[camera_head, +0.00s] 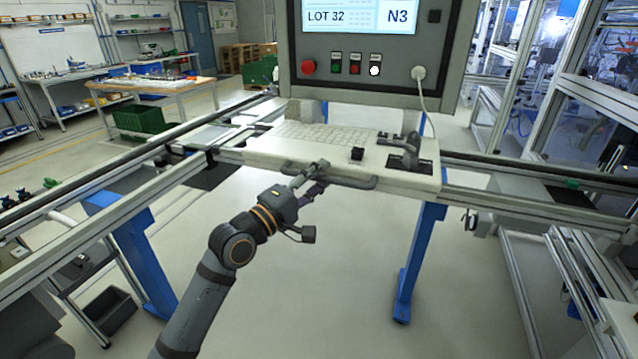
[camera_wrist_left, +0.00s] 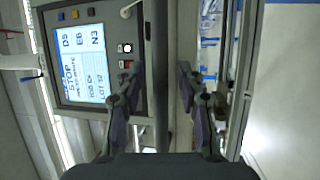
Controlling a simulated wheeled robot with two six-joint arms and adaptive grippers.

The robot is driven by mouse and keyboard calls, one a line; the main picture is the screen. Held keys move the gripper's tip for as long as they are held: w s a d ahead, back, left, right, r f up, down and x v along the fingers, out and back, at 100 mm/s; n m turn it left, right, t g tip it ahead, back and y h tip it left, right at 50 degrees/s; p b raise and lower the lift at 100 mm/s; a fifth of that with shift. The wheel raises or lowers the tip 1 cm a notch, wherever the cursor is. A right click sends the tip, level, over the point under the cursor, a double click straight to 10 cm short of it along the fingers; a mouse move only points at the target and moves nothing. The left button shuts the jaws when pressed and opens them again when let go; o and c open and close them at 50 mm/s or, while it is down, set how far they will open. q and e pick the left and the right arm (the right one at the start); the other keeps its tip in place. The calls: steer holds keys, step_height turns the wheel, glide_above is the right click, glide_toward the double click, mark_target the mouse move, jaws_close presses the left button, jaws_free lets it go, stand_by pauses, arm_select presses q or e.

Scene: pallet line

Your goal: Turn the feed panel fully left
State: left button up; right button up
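The feed panel (camera_head: 366,95) is a grey box with a lit screen, above a pale keyboard shelf (camera_head: 270,152) with a grey handle bar (camera_head: 350,182) along its front edge. The panel also shows turned sideways in the left wrist view (camera_wrist_left: 52,40). My left gripper (camera_head: 313,176) is at the left part of the handle bar. In the left wrist view my left gripper (camera_wrist_left: 157,88) is open, with one finger on each side of a dark bar (camera_wrist_left: 161,60) and gaps showing beside it. My right gripper is in neither view.
The panel carries a red button (camera_head: 308,67) and several small buttons. A cable (camera_head: 424,95) hangs at its right. Metal rails (camera_head: 90,190) run to both sides, with blue legs (camera_head: 416,265) below. The floor beneath the shelf is clear.

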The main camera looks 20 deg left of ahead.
arm_select(q)
steer(key=shift+w, duration=0.1)
jaws_close()
stand_by(0.5)
